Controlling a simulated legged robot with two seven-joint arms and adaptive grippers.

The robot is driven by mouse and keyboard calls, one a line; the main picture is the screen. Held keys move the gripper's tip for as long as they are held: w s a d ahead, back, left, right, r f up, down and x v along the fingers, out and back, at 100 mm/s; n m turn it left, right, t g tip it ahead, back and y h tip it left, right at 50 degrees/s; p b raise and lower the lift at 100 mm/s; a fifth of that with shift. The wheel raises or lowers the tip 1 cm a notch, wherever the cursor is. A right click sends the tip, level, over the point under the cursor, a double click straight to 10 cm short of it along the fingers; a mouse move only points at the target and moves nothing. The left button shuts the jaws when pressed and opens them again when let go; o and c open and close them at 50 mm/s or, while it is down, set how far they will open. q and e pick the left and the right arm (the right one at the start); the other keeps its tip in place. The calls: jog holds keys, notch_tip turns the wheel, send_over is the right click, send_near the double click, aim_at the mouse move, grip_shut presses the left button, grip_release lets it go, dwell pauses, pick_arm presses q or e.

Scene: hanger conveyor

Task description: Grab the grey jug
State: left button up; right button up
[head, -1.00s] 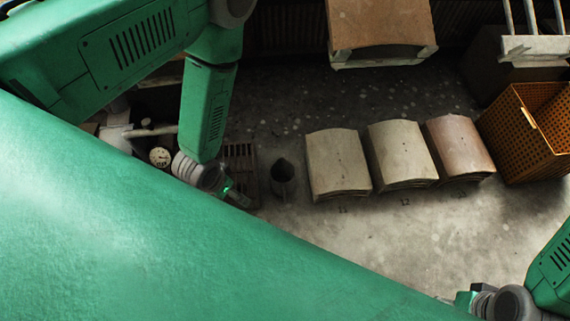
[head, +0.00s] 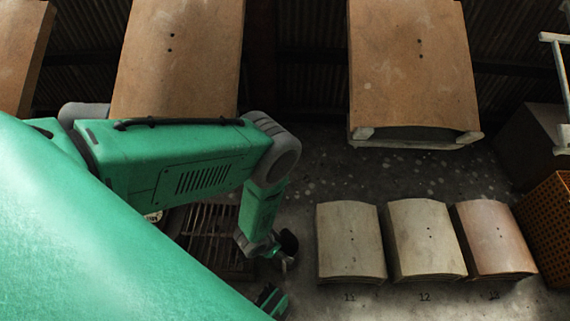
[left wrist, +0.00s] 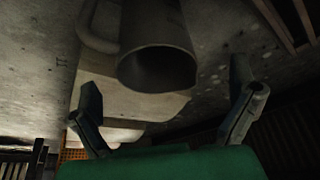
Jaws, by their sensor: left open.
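The grey jug (left wrist: 155,25) is at the top centre of the left wrist view, with its dark round mouth towards the camera and its curved handle on the left. My left gripper (left wrist: 170,98) is open, its two fingers spread wide to either side of the line to the jug. The fingers do not touch the jug in this view. In the head view my left gripper (head: 282,261) is beside the dark jug (head: 289,241), which it partly covers. My right gripper cannot be made out; a small green and dark part of mine shows at the lower edge.
Three stacks of curved tiles, the closest one pale (head: 350,240), stand right of the jug. A dark slatted grate (head: 205,235) lies to its left. A brown-topped block (head: 415,65) stands behind. An orange perforated crate (head: 550,220) is at the right edge.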

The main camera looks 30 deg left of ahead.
pick_arm(q)
jog(key=b+x, duration=0.4)
jog(key=x, duration=0.3)
jog(key=shift+d, duration=0.35)
pick_arm(e)
notch_tip(320, 180, down, 5)
jog(key=shift+d+r, duration=0.15)
pick_arm(q)
jog(key=shift+w, duration=0.1)
jog(key=shift+c, duration=0.5)
jog(key=c, duration=1.2)
jog(key=shift+c, duration=0.2)
